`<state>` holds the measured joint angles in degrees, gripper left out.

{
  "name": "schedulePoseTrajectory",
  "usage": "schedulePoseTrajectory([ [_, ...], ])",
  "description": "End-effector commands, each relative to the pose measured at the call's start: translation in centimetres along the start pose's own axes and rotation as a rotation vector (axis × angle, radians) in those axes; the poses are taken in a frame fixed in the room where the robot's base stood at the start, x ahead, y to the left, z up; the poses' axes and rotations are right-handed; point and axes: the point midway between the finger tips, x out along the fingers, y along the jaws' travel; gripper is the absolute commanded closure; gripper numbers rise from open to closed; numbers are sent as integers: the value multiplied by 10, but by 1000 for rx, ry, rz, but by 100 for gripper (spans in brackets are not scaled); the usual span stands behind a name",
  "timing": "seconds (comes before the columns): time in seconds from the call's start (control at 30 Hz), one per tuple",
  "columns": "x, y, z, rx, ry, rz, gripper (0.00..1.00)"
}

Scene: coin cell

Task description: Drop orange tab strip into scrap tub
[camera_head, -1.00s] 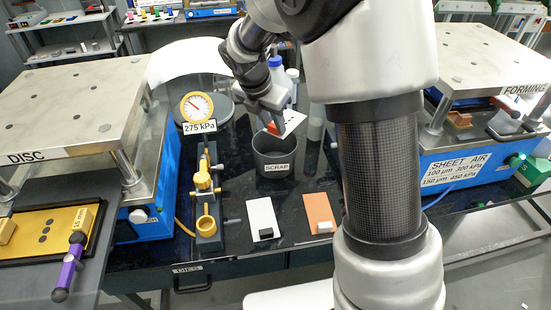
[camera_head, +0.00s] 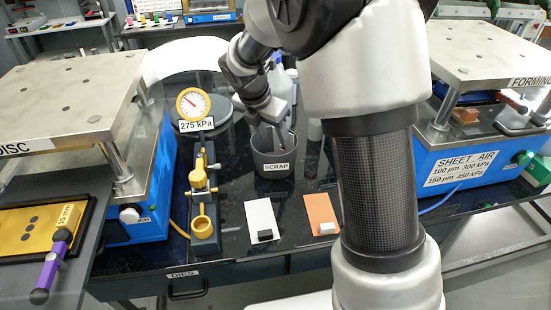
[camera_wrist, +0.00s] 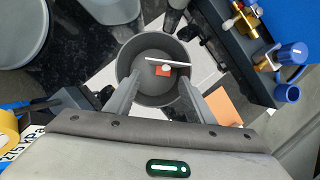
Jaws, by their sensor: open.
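The scrap tub (camera_head: 273,167) is a dark grey round cup labelled SCRAP, standing on the black bench. In the wrist view the tub (camera_wrist: 123,62) lies between and beyond my fingers. The orange tab strip (camera_wrist: 162,71) shows inside the tub's outline as a small orange piece beside a thin white strip seen nearly edge-on. I cannot tell if it rests on the bottom or is still above it. My gripper (camera_wrist: 158,84) is open, its fingers apart and clear of the strip. In the head view my gripper (camera_head: 271,138) is over the tub's mouth; the strip is hidden there.
A pressure gauge stand (camera_head: 203,185) with brass parts stands left of the tub. A white card (camera_head: 261,216) and an orange card (camera_head: 319,208) lie in front of it. Blue press machines flank the bench at left (camera_head: 140,200) and right (camera_head: 465,165).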

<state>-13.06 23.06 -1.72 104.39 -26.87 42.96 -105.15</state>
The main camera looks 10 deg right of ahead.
Motion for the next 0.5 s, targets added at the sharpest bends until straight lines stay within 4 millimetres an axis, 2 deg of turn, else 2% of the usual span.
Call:
schedulePoseTrajectory([
  [0.17,-3,0,0,0,0,1,51],
  [0.27,-13,0,1,1,-1,2,51],
  [0.37,-32,1,1,1,-2,4,51],
  [0.5,-66,1,1,1,-2,4,51],
])
